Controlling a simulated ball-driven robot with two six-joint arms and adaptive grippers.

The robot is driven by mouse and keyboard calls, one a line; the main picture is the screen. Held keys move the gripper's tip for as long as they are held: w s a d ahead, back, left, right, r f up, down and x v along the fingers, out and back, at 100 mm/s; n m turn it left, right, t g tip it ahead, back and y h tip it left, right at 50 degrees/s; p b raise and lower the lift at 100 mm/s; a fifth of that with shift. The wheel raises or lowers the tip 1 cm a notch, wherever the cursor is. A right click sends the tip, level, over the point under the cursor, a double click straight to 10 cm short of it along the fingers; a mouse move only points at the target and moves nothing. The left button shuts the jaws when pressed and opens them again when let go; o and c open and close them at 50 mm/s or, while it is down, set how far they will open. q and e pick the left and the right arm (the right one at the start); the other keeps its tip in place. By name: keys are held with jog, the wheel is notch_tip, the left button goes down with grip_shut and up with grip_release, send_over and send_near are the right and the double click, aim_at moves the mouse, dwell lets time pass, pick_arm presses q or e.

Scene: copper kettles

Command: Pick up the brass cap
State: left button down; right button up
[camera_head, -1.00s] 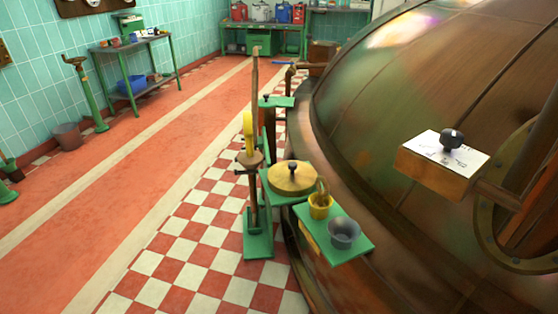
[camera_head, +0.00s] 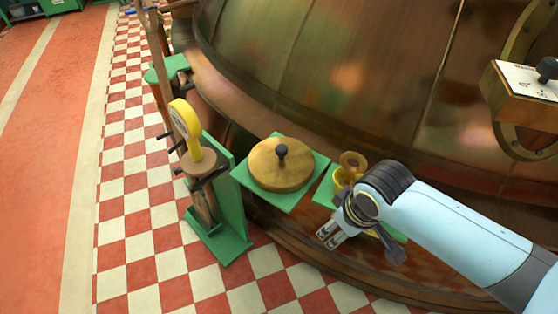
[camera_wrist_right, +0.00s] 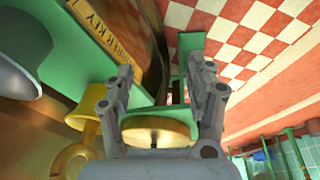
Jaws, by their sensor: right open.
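The brass cap (camera_head: 281,168) is a flat round brass disc with a black knob on top. It lies on a green shelf (camera_head: 240,174) beside the big copper kettle. My right gripper (camera_head: 328,239) is open, in front of and to the right of the cap, apart from it, with its fingers pointing down and left. In the right wrist view a brass disc (camera_wrist_right: 156,131), which looks like the cap, shows low between the open fingers (camera_wrist_right: 162,72). My left gripper is not in view.
A green stand (camera_head: 231,200) with a yellow-headed tool (camera_head: 184,118) is left of the cap. The kettle wall (camera_head: 330,70) rises behind.

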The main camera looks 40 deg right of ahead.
jog(key=n+t+y+b, duration=0.1)
jog(key=t, duration=0.1)
send_near(281, 147)
jog(key=x, duration=0.1)
jog(key=b+x, duration=0.1)
jog(key=x, duration=0.2)
jog(key=shift+s+a+f+b, duration=0.2)
jog(key=shift+s+a+b, duration=0.05)
jog(key=shift+s+b, duration=0.1)
jog(key=x, duration=0.2)
jog(key=b+x, duration=0.1)
jog(key=x, duration=0.1)
jog(key=b+x, duration=0.1)
jog(key=x, duration=0.1)
jog(key=shift+w+d, duration=0.25)
jog(key=shift+r, duration=0.1)
grip_shut()
